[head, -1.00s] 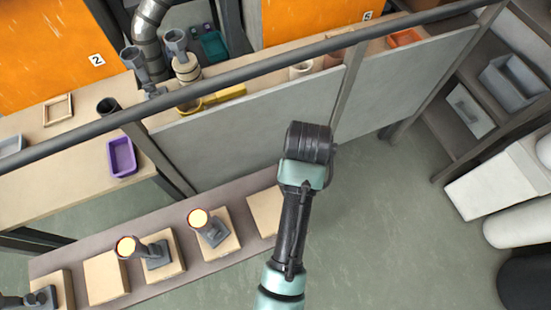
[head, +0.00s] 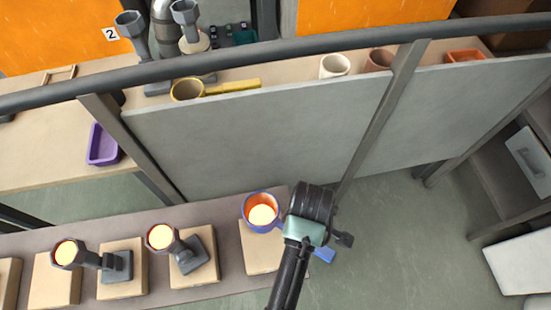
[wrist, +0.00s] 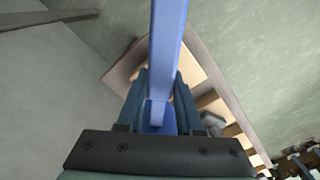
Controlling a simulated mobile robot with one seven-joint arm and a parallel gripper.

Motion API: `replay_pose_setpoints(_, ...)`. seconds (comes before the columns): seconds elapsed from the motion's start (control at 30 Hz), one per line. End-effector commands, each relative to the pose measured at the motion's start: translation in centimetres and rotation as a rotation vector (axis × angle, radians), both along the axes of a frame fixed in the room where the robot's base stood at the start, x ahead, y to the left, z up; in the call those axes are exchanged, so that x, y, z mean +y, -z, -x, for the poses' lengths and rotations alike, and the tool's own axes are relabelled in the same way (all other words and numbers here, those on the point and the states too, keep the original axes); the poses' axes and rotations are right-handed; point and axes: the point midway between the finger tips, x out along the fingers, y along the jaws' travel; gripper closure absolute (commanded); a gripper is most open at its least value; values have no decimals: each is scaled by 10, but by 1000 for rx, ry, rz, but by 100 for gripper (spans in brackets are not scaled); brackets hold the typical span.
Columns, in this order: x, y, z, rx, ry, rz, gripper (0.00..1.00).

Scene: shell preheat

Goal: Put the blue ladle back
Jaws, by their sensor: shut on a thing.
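The blue ladle (head: 249,201) has a round bowl with a glowing orange-yellow fill. In the head view its bowl shows over the rightmost tan block (head: 262,262) of the low bench; I cannot tell if it touches. Its handle runs behind my wrist, with the end showing to the lower right. My gripper (wrist: 160,88) is shut on the ladle's flat handle (wrist: 168,40), which runs up between the fingers in the wrist view. The ladle's bowl is hidden there. My arm hides the fingertips in the head view.
Two grey ladles with glowing fills (head: 160,237) (head: 67,253) stand on other blocks. A grey panel (head: 250,140) and a dark rail (head: 300,47) stand behind the bench. A yellow ladle (head: 232,86), a white cup (head: 335,66) and a purple tray (head: 102,146) lie beyond.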

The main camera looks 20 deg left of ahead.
Motion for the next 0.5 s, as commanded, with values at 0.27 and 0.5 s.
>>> replay_pose_setpoints(0.27, 0, 38, 0, 2, 0, 0, 100)
replay_pose_setpoints(0.5, 0, 64, 0, -1, 1, -1, 100)
